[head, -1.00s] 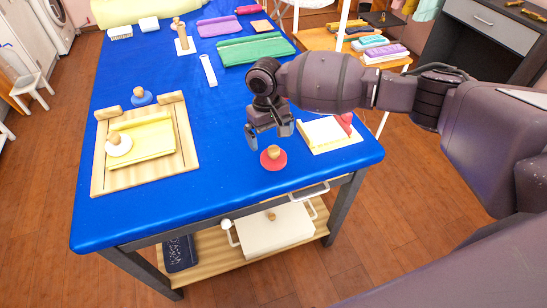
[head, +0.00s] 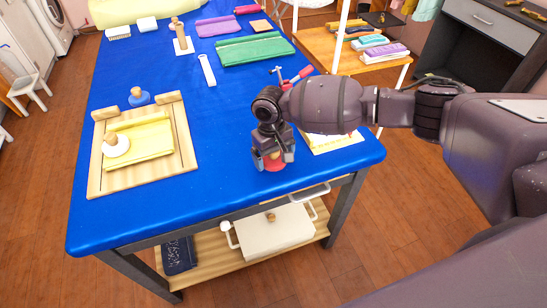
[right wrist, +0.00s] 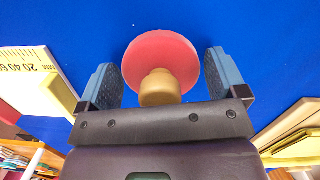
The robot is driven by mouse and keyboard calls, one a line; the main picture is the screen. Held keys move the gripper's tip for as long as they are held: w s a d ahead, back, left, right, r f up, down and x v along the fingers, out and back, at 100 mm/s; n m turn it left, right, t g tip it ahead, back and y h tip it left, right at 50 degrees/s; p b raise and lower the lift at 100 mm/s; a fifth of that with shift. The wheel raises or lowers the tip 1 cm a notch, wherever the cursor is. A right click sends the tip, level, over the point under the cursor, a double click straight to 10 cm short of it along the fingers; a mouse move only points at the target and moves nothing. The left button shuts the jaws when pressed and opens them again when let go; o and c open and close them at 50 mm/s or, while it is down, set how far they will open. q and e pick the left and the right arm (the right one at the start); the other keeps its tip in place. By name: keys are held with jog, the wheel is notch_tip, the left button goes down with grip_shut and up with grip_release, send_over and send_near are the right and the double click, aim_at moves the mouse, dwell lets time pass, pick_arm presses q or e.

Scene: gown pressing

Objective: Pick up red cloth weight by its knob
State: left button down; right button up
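The red cloth weight (head: 270,165) is a red disc with a wooden knob, on the blue table near its front edge. In the right wrist view the red weight (right wrist: 160,58) and its knob (right wrist: 160,88) lie between two spread fingers. My right gripper (head: 273,158) is open, pointing down over the weight and partly hiding it. In the right wrist view the fingers of my right gripper (right wrist: 160,82) stand to either side of the knob, with gaps on both sides. My left gripper is not in view.
A wooden board (head: 184,166) with folded yellow cloth and a white weight lies at the left. A blue weight (head: 139,98) stands behind it. A board with a ruler (right wrist: 32,75) is close beside my right gripper. The table's middle (head: 220,120) is clear.

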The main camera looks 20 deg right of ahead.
jog(key=c, duration=0.9)
jog(key=shift+c, duration=0.2)
jog(key=shift+r, duration=0.1)
